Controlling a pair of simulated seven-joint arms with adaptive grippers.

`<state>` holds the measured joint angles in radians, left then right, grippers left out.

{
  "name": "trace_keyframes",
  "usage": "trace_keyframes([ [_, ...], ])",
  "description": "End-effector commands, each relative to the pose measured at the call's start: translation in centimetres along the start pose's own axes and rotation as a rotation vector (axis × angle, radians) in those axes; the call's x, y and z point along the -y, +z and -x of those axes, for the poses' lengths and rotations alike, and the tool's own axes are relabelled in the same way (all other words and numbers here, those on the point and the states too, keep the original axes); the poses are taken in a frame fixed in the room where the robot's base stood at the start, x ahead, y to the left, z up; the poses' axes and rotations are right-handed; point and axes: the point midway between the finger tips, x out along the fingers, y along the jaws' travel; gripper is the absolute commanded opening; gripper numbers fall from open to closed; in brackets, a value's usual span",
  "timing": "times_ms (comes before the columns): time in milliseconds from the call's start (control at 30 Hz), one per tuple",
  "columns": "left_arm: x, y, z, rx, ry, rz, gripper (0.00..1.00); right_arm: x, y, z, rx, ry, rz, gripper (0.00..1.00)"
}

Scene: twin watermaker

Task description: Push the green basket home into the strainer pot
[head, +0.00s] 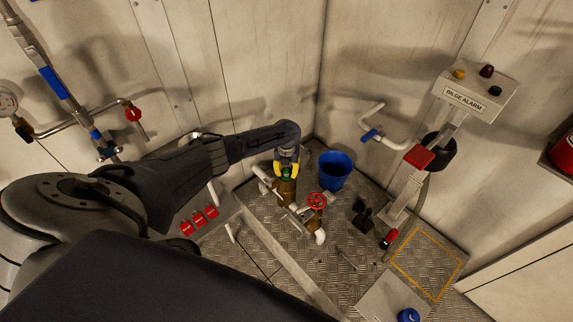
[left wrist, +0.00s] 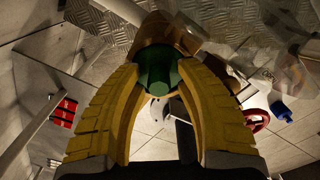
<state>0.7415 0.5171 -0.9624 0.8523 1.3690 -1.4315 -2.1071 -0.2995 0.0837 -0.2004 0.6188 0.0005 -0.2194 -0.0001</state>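The green basket (left wrist: 158,70) shows between the yellow fingertips of my left gripper (left wrist: 155,66) in the left wrist view. The fingers lie on both sides of its round green top and appear closed on it. The brass-coloured strainer pot (left wrist: 165,38) is right beyond the basket. In the head view the strainer pot (head: 286,192) stands upright on the metal deck, with my left gripper (head: 287,171) pointing down just over it and a bit of green between the fingers. How deep the basket sits in the pot is hidden. My right gripper is not in view.
A second brass pot with a red handwheel (head: 317,201) stands close on the right, among pipes. A blue bucket (head: 334,170) is behind it. Red switches (head: 199,220) are on the left. The bilge alarm post (head: 408,185) stands further right.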

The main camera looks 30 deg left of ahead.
Motion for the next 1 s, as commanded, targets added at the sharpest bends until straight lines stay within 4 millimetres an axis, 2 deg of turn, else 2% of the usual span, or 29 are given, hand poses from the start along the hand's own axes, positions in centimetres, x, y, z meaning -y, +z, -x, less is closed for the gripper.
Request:
trace_keyframes([
  [167,-0.1,0.1,2.0,0.003,0.000,-0.001,0.34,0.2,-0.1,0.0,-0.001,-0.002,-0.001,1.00],
  [600,-0.1,0.1,9.2,0.003,0.001,-0.001,0.34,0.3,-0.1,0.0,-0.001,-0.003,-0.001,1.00],
  [800,-0.1,0.1,10.9,0.002,0.001,0.001,0.34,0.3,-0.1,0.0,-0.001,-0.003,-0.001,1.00],
  [1000,-0.1,0.0,11.6,0.001,0.001,0.000,0.34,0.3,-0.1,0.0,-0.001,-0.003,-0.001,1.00],
])
